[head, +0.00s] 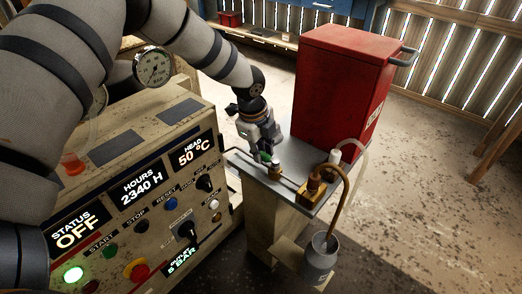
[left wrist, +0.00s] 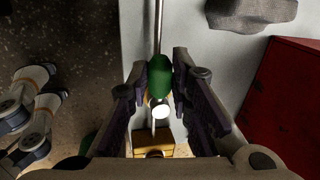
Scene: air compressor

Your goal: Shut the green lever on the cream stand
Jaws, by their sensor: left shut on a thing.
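The green lever (head: 266,157) is on a small brass valve (head: 276,173) on top of the cream stand (head: 266,205). My left gripper (head: 262,152) reaches down to it from above, and its fingers partly hide the lever in the head view. In the left wrist view, the green lever (left wrist: 159,76) lies between the two dark finger pads of the left gripper (left wrist: 164,72), which is shut on it. A thin metal pipe (left wrist: 158,22) runs beyond the lever. My right gripper is not in view.
A red cabinet (head: 335,95) stands right behind the valve. A brass block (head: 312,190) with a brown hose (head: 346,185) sits to its right, above a grey cup (head: 320,258). The compressor panel (head: 140,205) is close on the left. Open floor lies right.

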